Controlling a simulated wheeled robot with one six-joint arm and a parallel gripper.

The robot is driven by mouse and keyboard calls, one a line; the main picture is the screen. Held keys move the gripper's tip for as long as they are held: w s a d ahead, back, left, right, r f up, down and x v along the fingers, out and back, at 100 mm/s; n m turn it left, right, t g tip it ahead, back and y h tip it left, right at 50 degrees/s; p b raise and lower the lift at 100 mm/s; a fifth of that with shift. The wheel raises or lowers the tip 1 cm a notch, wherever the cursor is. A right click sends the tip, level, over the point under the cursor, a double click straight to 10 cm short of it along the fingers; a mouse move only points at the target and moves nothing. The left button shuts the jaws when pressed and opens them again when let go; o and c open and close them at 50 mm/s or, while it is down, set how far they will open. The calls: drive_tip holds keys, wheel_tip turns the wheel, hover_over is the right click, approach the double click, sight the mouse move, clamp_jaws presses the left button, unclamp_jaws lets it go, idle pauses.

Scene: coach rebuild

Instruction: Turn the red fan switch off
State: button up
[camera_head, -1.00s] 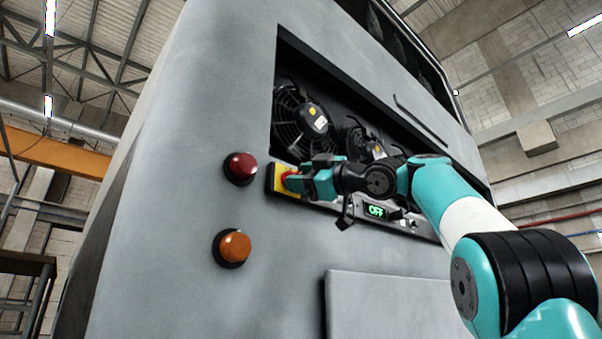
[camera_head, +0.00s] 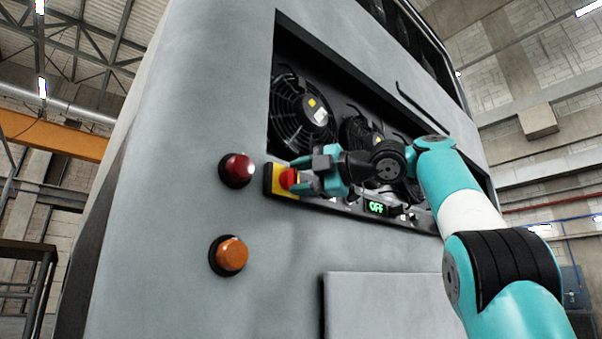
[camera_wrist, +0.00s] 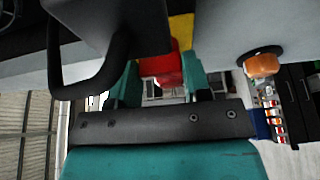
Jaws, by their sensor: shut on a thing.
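The red fan switch (camera_head: 289,178) sticks out from a yellow plate (camera_head: 276,183) at the left end of the panel strip. In the wrist view the red switch (camera_wrist: 163,68) lies between the two teal fingers of my gripper (camera_wrist: 162,80), with the yellow plate (camera_wrist: 181,28) behind it. In the head view my gripper (camera_head: 303,174) reaches in from the right and is shut on the switch. The fingers hide part of it.
A dark red round button (camera_head: 238,169) and an orange one (camera_head: 231,252) protrude left of the plate. Black fans (camera_head: 302,112) sit in the open recess above. A raised grey panel (camera_head: 385,305) lies below. The orange button (camera_wrist: 262,65) also shows in the wrist view.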

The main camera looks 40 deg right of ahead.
idle(0.5)
drive_tip(key=o, duration=0.9)
